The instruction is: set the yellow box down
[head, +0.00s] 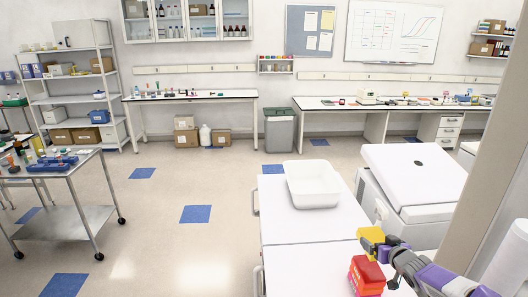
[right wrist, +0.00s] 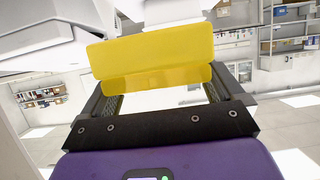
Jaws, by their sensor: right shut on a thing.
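The yellow box (head: 370,236) is held by my right gripper (head: 378,246) over the right part of the white worktop (head: 305,262) in the head view. In the right wrist view the yellow box (right wrist: 150,60) fills the space between the two dark fingers, which are shut on it. A red box (head: 367,274) is just below the yellow box in the picture; whether they touch I cannot tell. My left gripper is not in view.
A white tray (head: 290,184) stands at the far end of the worktop. A white lidded machine (head: 412,172) is to the right, beside a beige post (head: 500,165). A steel cart (head: 65,178) stands at left. The worktop left of the red box is clear.

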